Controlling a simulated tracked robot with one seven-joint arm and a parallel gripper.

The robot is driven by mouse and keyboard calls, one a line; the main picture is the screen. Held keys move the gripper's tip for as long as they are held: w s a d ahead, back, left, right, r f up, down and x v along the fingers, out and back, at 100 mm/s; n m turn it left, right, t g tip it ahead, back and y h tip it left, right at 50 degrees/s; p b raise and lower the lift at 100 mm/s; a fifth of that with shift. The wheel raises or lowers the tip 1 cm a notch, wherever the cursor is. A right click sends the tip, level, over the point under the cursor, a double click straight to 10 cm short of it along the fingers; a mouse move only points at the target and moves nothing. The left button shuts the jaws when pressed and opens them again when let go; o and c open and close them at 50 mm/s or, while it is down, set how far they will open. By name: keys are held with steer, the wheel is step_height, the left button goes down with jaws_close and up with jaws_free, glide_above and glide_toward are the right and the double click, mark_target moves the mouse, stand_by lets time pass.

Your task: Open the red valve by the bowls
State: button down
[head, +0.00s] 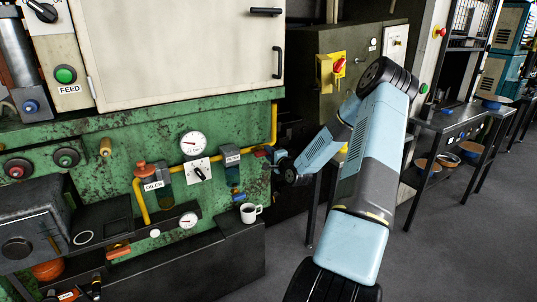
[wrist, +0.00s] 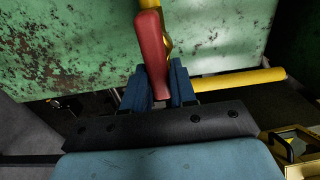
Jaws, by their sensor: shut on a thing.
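A red valve handle (wrist: 151,42) shows in the wrist view as a long flat lever in front of a yellow pipe (wrist: 240,80). My gripper (wrist: 161,80) has its blue fingers on both sides of the lever's lower part and is shut on it. In the head view my gripper (head: 270,158) is at the right end of the green machine, by the yellow pipe (head: 273,125). There the handle is small and mostly hidden by the fingers. Bowls (head: 470,148) stand on a low shelf at the right, well apart from my gripper.
A white mug (head: 250,212) stands on the dark ledge below my gripper. Gauges (head: 193,143) and an oiler (head: 152,178) are on the green panel to the left. A red knob on a yellow plate (head: 338,66) is behind my arm. Floor at the lower right is clear.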

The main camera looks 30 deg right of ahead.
steer(key=shift+s+d+f, duration=0.1)
steer(key=shift+d+f, duration=0.15)
steer(key=c, duration=1.2)
jaws_free()
steer(key=shift+o, duration=1)
steer(key=shift+a+r, duration=0.1)
steer(key=s, duration=1.3)
steer(key=shift+s+d, duration=0.25)
steer(key=shift+s, duration=0.1)
steer(key=shift+a, duration=0.1)
